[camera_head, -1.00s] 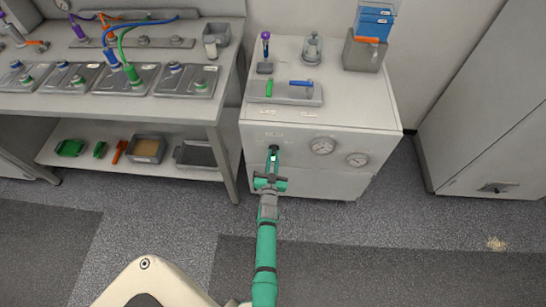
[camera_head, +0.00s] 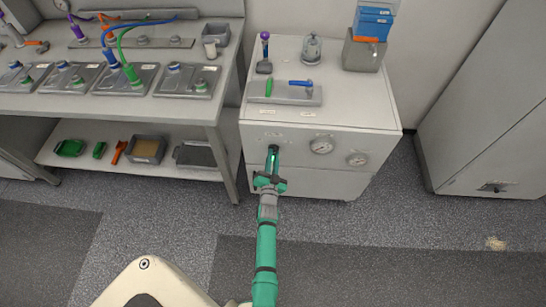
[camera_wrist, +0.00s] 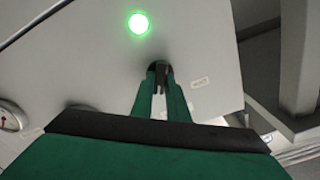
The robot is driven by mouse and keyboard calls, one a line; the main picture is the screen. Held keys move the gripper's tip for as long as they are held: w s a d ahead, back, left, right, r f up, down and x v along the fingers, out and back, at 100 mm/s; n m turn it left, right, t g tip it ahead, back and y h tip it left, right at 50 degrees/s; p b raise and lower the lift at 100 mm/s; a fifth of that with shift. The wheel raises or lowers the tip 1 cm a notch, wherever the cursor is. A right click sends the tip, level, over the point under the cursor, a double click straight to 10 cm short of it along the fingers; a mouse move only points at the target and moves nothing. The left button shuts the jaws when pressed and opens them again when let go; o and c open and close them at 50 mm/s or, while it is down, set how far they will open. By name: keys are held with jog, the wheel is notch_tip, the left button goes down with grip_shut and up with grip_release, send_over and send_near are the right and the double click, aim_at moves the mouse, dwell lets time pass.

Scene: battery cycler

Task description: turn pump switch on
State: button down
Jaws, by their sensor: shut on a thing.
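The pump switch (camera_wrist: 158,71) is a small dark knob on the cabinet's front panel in the wrist view. It sits between the tips of my green fingers. My gripper (camera_head: 272,151) reaches the upper front of the white cabinet, and its fingers (camera_wrist: 160,88) are shut on the switch. The fingers hide most of the knob, so its exact angle is hard to read. A round green lamp (camera_wrist: 139,23) on the panel glows brightly near the switch in the wrist view.
The white cabinet (camera_head: 320,190) has two round gauges (camera_head: 321,145) right of the switch. Its top carries a grey plate (camera_head: 285,99) with green and blue handles. A bench (camera_head: 225,103) stands close at left.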

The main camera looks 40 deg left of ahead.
jog(key=c, duration=1.7)
grip_release()
jog(key=shift+s, duration=0.1)
jog(key=v, duration=1)
jog(key=shift+s+d, duration=0.2)
jog(key=shift+s, duration=0.05)
